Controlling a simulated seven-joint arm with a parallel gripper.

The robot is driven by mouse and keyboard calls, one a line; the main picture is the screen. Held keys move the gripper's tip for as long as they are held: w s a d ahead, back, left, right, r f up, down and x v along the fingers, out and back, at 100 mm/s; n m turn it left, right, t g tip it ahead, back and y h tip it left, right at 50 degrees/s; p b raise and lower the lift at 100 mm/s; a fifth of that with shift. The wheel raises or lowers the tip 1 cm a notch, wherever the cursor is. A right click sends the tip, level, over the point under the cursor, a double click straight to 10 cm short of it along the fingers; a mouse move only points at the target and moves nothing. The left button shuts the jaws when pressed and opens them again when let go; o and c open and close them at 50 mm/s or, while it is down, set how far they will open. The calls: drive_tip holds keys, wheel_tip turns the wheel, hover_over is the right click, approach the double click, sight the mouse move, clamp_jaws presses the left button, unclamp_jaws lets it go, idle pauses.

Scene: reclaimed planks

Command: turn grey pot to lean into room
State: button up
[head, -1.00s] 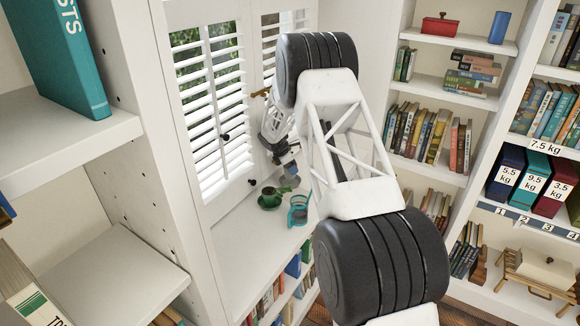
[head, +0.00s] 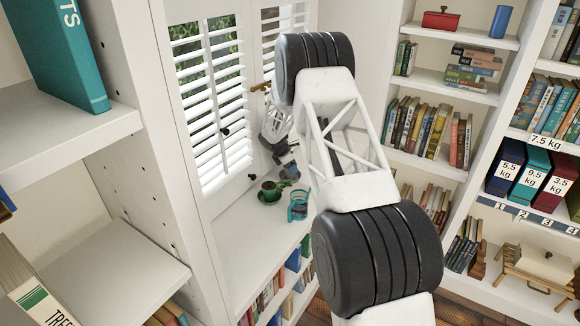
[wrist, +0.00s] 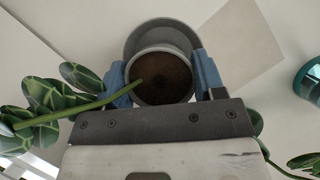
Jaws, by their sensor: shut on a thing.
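The grey pot (wrist: 163,99), filled with dark soil, is in the middle of the wrist view, between the two blue fingers of my gripper (wrist: 164,80). The fingers are shut on it from both sides. A wider grey round rim (wrist: 150,38) shows behind the pot. A thick green stem (wrist: 85,112) leans out of the pot to the left, towards large pale-veined leaves (wrist: 50,100) on the side where window slats show. In the head view my gripper is over the sill by the shutters, and the pot is largely hidden there.
White shutters (head: 210,100) rise behind. Bookshelves stand left and right. More leaves (wrist: 305,162) show at the wrist view's lower right.

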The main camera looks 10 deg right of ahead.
drive_tip(key=o, duration=1.2)
drive_tip(key=shift+r, duration=0.15)
